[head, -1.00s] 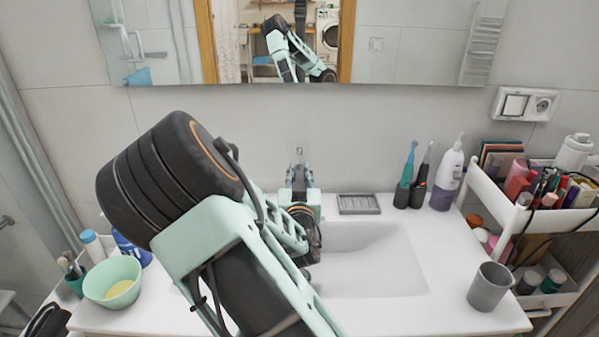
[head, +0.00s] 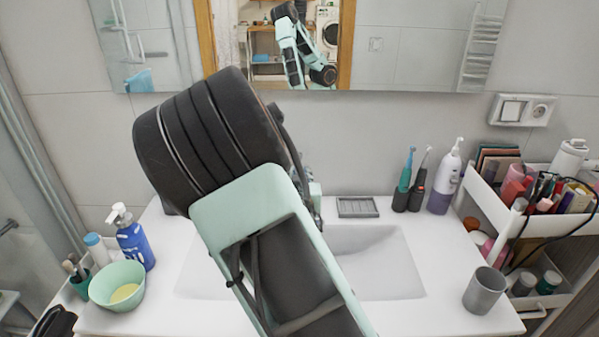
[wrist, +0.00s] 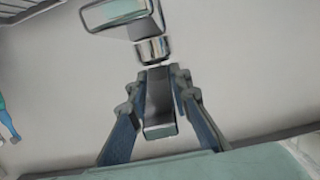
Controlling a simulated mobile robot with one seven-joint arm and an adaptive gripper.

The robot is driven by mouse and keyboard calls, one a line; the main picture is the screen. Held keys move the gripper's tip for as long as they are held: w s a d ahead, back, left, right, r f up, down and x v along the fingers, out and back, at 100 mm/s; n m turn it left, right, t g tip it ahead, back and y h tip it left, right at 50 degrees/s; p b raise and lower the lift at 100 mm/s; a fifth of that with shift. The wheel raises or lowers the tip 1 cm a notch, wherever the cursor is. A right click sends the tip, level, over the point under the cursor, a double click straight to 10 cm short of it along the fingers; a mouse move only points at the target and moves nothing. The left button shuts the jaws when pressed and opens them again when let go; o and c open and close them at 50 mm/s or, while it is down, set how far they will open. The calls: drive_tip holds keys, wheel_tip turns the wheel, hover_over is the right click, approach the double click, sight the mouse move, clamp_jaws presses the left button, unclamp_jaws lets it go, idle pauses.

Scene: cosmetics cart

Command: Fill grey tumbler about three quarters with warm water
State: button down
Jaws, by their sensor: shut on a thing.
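The grey tumbler (head: 485,291) stands upright at the right front of the white counter, right of the basin (head: 385,265). I cannot see inside it well enough to tell whether it holds water. In the wrist view my gripper (wrist: 159,74) is shut on a chrome and dark lever, the faucet handle (wrist: 160,108), which lies between its fingers. A shiny faucet body (wrist: 152,50) shows just beyond the fingertips. In the head view my arm hides the gripper and the faucet. No running water is visible.
A soap dish (head: 357,207), toothbrushes (head: 404,180) and a white pump bottle (head: 445,178) stand along the back. A green bowl (head: 117,287) and a blue pump bottle (head: 135,243) are at left. A loaded cart (head: 535,225) stands close right of the tumbler.

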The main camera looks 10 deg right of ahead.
drive_tip(key=c, duration=1.8)
unclamp_jaws()
drive_tip(key=shift+o, duration=0.2)
drive_tip(key=shift+v, duration=3.8)
drive_tip(key=shift+w, duration=0.1)
